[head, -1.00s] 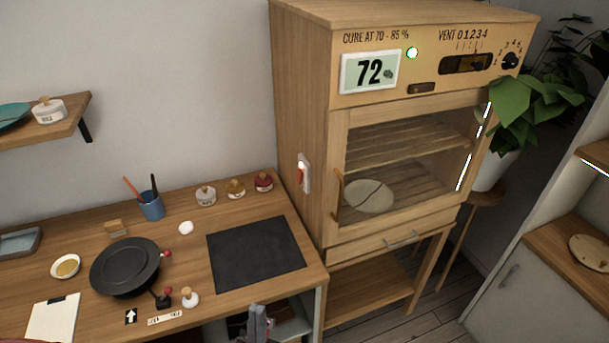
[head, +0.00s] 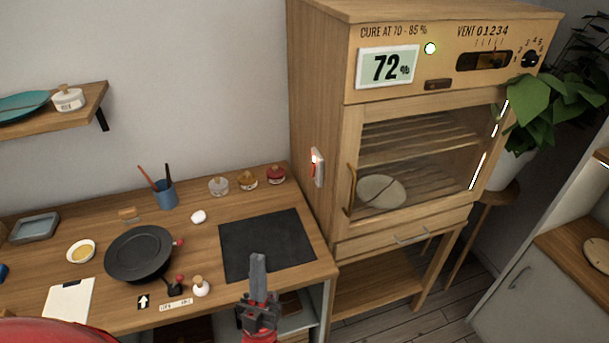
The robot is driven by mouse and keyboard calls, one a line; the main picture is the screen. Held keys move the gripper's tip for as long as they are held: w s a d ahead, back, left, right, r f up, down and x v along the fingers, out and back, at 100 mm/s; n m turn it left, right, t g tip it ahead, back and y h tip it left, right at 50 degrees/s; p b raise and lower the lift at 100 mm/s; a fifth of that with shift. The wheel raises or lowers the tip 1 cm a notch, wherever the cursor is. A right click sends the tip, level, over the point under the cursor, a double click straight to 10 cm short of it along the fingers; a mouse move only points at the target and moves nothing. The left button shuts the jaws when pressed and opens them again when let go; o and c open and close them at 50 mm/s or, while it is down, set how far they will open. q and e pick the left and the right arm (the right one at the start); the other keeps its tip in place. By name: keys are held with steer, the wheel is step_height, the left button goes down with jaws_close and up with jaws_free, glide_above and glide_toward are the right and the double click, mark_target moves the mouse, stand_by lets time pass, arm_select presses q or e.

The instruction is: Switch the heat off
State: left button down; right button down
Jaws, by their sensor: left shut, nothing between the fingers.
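A small white switch plate with a lit red rocker (head: 317,167) is on the left side wall of the wooden curing cabinet (head: 312,100). The rocker glows brightest at its top. My left gripper (head: 258,262) is shut and empty, pointing up in front of the worktop edge, below and left of the switch and apart from it. The cabinet display (head: 387,67) reads 72 %, and a round light (head: 430,48) beside it is lit. A plate (head: 381,190) shows behind the glass door. My right gripper is not in view.
The worktop (head: 200,240) holds a black mat (head: 266,243), a dark round pan (head: 138,253), a blue cup of tools (head: 165,194) and several small jars near the cabinet. A potted plant (head: 535,110) stands right of the cabinet. The space left of the switch is clear.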

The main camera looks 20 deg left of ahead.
arm_select(q)
steer(key=w+a+f+n+g+y+p, duration=0.2)
steer(key=w+a+f+n+g+y, duration=0.15)
steer(key=w+a+n+g, duration=1.2)
steer(key=w+d+f+m+h+p, duration=0.1)
steer(key=w+d+m+h, duration=0.4)
steer(key=h, duration=0.7)
steer(key=shift+w+d+t, duration=0.45)
steer(key=shift+w+d, duration=0.5)
steer(key=shift+d, duration=0.6)
steer(key=shift+f, duration=0.1)
